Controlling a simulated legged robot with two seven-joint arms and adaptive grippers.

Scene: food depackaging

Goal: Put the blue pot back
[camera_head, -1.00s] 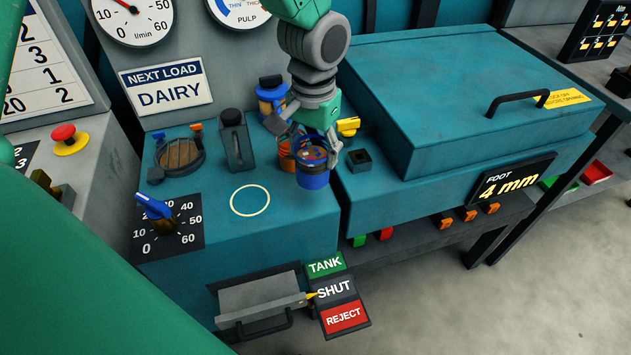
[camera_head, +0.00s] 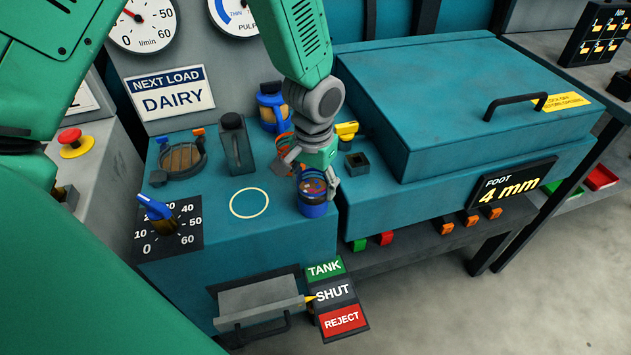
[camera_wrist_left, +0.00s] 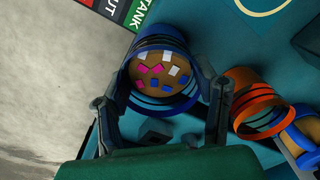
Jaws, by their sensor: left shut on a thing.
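The blue pot (camera_head: 314,208) is held upright at the right side of the teal counter, to the right of the white ring (camera_head: 249,202). My left gripper (camera_head: 310,178) comes down from above and is shut on it, one finger on each side. I cannot tell whether its base touches the counter. In the left wrist view the blue pot (camera_wrist_left: 160,102) sits between the fingers, with pink, white and blue pieces inside. An orange pot (camera_wrist_left: 254,100) is close beside it; in the head view it is partly hidden behind the gripper. My right gripper is not in view.
A blue-and-amber jar (camera_head: 272,107), a dark square bottle (camera_head: 236,145) and a round strainer (camera_head: 181,158) stand at the back. A yellow lever (camera_head: 346,129) and small square socket (camera_head: 357,164) are to the right. The ringed area is clear.

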